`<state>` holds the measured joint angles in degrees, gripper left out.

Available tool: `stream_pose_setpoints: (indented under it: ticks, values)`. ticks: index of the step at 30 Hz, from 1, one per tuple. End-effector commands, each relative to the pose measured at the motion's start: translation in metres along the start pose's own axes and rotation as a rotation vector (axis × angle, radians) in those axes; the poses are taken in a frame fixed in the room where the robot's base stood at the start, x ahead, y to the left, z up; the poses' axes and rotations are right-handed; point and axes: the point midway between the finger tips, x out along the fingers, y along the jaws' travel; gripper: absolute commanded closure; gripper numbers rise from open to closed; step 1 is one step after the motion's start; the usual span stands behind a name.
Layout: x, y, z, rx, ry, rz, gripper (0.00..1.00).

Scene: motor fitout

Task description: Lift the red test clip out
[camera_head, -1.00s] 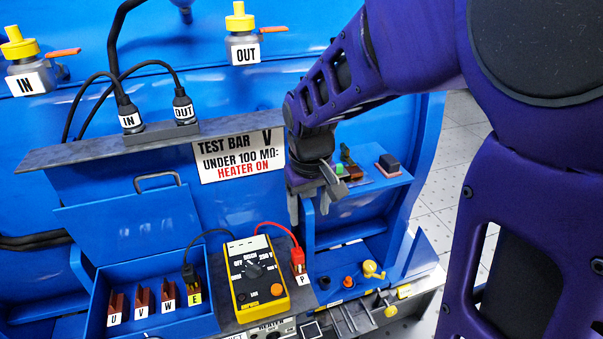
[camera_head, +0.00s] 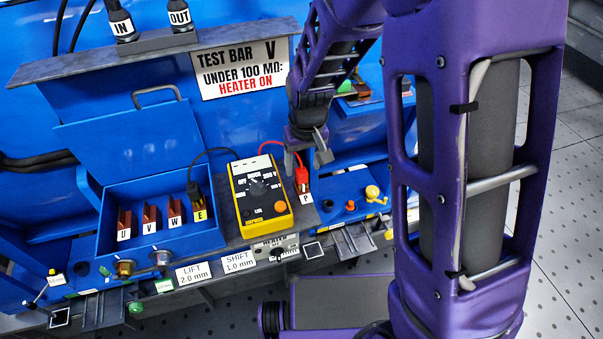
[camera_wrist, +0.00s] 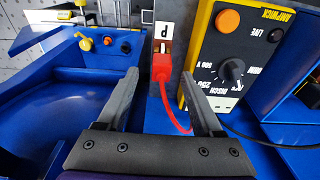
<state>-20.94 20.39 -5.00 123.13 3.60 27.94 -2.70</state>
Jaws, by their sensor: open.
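The red test clip (camera_head: 302,178) sits on the copper bar of the post labelled P (camera_head: 306,198), right of the yellow meter (camera_head: 261,196). A red lead runs from the clip, and its far end is hidden in the head view. My gripper (camera_head: 304,160) is over the clip, pointing down. In the wrist view the red clip (camera_wrist: 162,66) and its lead lie between the two open fingers of my gripper (camera_wrist: 162,78), with gaps on both sides. The fingers do not touch the clip there.
Left of the meter, a blue box (camera_head: 170,241) holds copper bars U, V, W and E, with a black clip (camera_head: 193,188) on E. The sign plate (camera_head: 240,69) and grey shelf stand behind. A blue tray (camera_head: 340,186) with small knobs lies to the right.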

Motion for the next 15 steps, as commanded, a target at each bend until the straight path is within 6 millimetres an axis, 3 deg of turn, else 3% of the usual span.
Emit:
stream_pose_setpoints:
  ticks: [7, 15]
  values:
    - [0.038, -0.002, 0.003, 0.000, -0.004, 0.001, 0.32]
    - [0.046, -0.002, 0.002, -0.001, 0.000, 0.000, 0.32]
